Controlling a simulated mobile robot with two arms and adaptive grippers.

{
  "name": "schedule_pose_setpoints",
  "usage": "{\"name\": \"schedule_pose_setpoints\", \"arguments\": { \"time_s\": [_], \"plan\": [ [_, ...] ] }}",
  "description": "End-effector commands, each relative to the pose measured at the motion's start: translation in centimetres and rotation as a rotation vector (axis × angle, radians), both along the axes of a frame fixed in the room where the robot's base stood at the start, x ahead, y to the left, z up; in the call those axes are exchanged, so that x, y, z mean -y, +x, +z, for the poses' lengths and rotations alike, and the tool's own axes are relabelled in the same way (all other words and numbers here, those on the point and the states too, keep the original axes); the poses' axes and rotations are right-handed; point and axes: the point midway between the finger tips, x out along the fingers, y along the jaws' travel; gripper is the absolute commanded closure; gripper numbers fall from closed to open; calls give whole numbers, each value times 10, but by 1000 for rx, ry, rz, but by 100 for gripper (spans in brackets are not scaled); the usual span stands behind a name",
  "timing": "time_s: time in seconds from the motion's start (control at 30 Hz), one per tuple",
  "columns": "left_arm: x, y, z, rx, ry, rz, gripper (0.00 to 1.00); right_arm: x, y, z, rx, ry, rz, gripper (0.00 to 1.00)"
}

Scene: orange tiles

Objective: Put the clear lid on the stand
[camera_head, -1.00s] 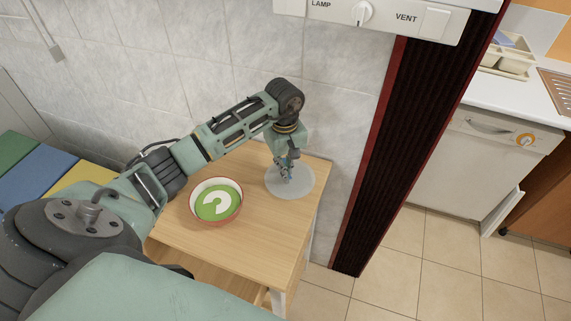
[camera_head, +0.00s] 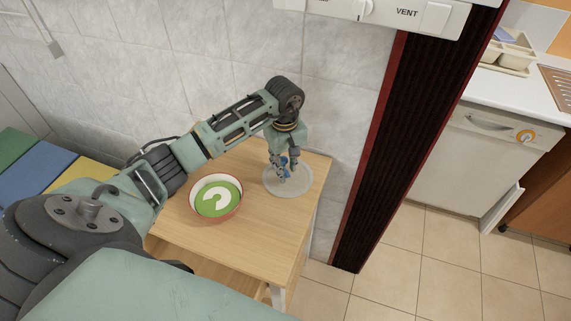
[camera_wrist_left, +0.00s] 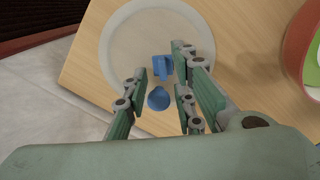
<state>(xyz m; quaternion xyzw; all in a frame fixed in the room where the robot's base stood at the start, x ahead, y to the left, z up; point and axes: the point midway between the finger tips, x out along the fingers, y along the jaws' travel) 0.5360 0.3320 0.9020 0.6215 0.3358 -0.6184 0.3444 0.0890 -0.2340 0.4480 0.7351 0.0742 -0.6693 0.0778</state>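The clear lid (camera_head: 301,188) looks like a pale, see-through round disc on the right end of the small wooden table. Blue parts (camera_wrist_left: 158,98) show over the disc in the left wrist view, one rounded and one blocky; I cannot tell how they join to it. My left gripper (camera_head: 284,172) points down over the disc. It also shows in the left wrist view (camera_wrist_left: 160,82), its fingers apart on either side of the blue parts, with no clear grip on them. I cannot make out a separate stand. My right gripper is out of view.
A red-rimmed bowl (camera_head: 236,213) with a green and white inside stands on the wooden table (camera_head: 255,240), left of the disc. A tiled wall (camera_head: 335,110) is close behind, and a dark red-edged column (camera_head: 385,150) stands to the right.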

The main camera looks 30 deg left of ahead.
Motion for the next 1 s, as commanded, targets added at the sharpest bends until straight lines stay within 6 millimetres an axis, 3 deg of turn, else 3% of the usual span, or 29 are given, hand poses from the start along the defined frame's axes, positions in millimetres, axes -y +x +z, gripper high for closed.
{"name": "schedule_pose_setpoints", "arguments": {
  "time_s": [0.17,0.6,0.8,1.0],
  "plan": [
    [-1,2,18,6,2,-1,75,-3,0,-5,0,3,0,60],
    [-1,0,106,5,0,0,75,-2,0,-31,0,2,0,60],
    [-1,-1,121,0,0,0,75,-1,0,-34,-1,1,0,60],
    [-1,-1,123,0,0,0,75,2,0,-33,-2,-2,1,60]
  ]
}}
